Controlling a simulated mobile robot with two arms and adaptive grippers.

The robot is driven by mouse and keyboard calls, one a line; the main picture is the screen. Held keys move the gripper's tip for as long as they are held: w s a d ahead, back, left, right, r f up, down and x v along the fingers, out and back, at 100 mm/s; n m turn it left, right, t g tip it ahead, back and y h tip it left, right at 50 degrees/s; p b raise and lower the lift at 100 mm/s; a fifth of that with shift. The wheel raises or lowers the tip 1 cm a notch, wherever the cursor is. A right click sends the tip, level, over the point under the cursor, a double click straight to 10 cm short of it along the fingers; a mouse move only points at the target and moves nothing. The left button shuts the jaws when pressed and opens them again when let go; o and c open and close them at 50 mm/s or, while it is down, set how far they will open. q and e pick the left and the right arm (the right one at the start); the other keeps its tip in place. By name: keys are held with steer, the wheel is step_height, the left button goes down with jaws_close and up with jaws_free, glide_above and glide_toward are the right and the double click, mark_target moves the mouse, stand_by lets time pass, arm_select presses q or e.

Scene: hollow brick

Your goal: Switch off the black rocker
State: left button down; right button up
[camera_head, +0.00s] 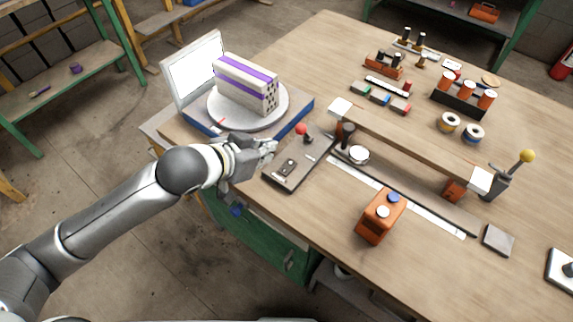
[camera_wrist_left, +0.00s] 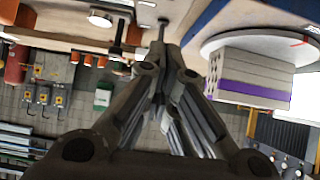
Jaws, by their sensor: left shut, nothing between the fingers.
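A dark grey control panel (camera_head: 306,152) lies near the table's left front edge, with a red-knobbed lever (camera_head: 301,129) and a small dark switch (camera_head: 290,166) set in a pale plate. The switch may be the black rocker; its on or off position is too small to tell. My left gripper (camera_head: 270,147) is shut and empty, beside the panel's left edge. In the left wrist view its fingertips (camera_wrist_left: 158,68) are together; contact with the panel cannot be made out. My right gripper is not in view.
A white turntable (camera_head: 283,108) carries a white and purple hollow brick (camera_head: 246,83), behind my left gripper. A long bar fixture (camera_head: 410,148) and an orange box (camera_head: 381,216) stand right of the panel. A plate with a black part (camera_head: 567,269) lies at the right edge.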

arm_select(q)
steer(key=shift+s+a+f, duration=0.1)
steer(key=shift+s+f, duration=0.05)
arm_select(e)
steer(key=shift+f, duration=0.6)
arm_select(q)
glide_above(287, 166)
steer(key=f, duration=0.5)
steer(key=shift+s+a+f, duration=0.25)
steer(key=shift+s+f, duration=0.05)
steer(key=shift+s, duration=0.05)
steer(key=f, duration=0.3)
steer(key=shift+w+d+f+p, duration=0.2)
steer(key=shift+w+d+p, duration=0.1)
steer(key=shift+w, duration=0.1)
steer(key=shift+f, duration=0.55)
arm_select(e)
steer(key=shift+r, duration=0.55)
